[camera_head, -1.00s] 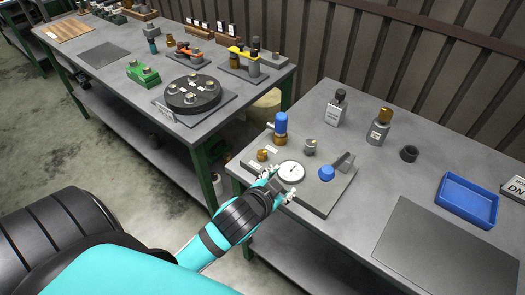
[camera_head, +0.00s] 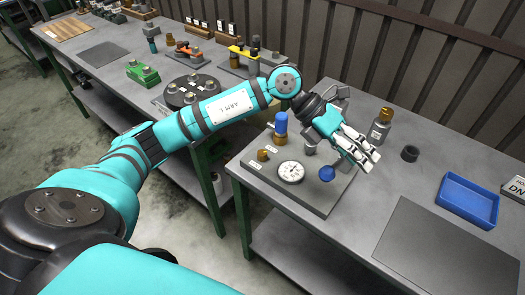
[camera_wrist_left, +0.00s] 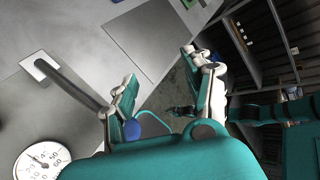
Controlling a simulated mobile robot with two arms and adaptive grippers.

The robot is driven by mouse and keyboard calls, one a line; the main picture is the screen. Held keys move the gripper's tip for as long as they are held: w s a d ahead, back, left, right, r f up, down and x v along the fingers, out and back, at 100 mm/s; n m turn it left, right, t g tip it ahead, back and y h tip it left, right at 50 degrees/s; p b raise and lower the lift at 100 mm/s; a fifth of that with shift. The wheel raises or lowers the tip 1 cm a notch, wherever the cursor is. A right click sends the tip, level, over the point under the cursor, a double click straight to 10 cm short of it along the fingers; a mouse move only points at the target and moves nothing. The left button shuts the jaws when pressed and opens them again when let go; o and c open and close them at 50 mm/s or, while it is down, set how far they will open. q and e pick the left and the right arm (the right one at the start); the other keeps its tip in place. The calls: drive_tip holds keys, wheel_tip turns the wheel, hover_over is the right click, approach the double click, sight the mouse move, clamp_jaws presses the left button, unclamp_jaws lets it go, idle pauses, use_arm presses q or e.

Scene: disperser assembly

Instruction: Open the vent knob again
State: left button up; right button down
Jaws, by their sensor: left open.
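A round blue knob (camera_head: 327,174) stands on the right part of the grey fixture plate (camera_head: 312,202). A small brass knob (camera_head: 263,155) is on the plate's left part. The labels are too small to read, so I cannot tell which is the vent knob. My left gripper (camera_head: 366,156) is open and empty, just right of the blue knob and above the plate's edge. In the left wrist view its fingers (camera_wrist_left: 166,85) are spread, and the blue knob (camera_wrist_left: 133,130) shows partly behind one finger, apart from the space between the fingertips. My right gripper is not in view.
A white dial gauge (camera_head: 290,172) and a blue-capped fitting (camera_head: 280,127) are on the plate. A grey lever (camera_wrist_left: 75,88) rises near the blue knob. A bottle (camera_head: 380,125), a black ring (camera_head: 410,153) and a blue tray (camera_head: 468,200) stand to the right. The front right mat is clear.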

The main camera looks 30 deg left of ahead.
use_arm(q)
drive_tip(key=w+a+f+y, duration=0.25)
drive_tip(key=a+y, duration=0.35)
drive_tip(key=a, duration=0.7)
wheel_tip(320, 180, up, 3)
drive_tip(key=n+g+y, duration=0.1)
drive_tip(key=n+y, duration=0.1)
drive_tip(key=y, duration=0.3)
hover_over(262, 152)
wheel_tip(262, 152, down, 17)
drive_tip(key=p, duration=0.3)
drive_tip(key=shift+s+p, duration=0.1)
drive_tip(key=shift+p, duration=0.2)
clamp_jaws()
